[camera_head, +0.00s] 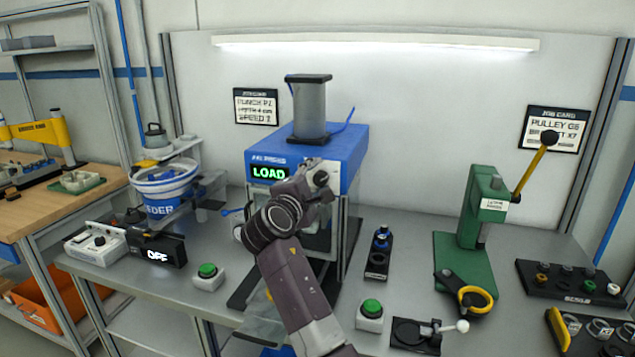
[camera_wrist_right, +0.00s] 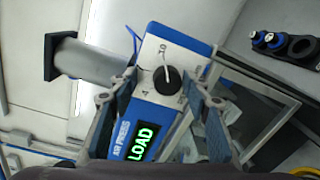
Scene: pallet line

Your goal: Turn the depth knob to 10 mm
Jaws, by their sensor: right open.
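The black depth knob (camera_wrist_right: 167,80) sits on a pale scale plate on the blue air press (camera_wrist_right: 193,50). The plate shows a 10 and a 4; a third mark is partly hidden by a finger. I cannot tell for sure which mark the knob points to. My right gripper (camera_wrist_right: 160,100) is open, its two fingers on either side of the knob, with no clear contact. In the head view my right gripper (camera_head: 312,178) is at the upper front right of the press (camera_head: 350,150) and partly covers the knob (camera_head: 321,178). My left gripper is out of view.
The press display (camera_head: 269,173) reads LOAD. A grey cylinder (camera_head: 309,108) stands on top of the press. A green lever press (camera_head: 485,215) stands right.

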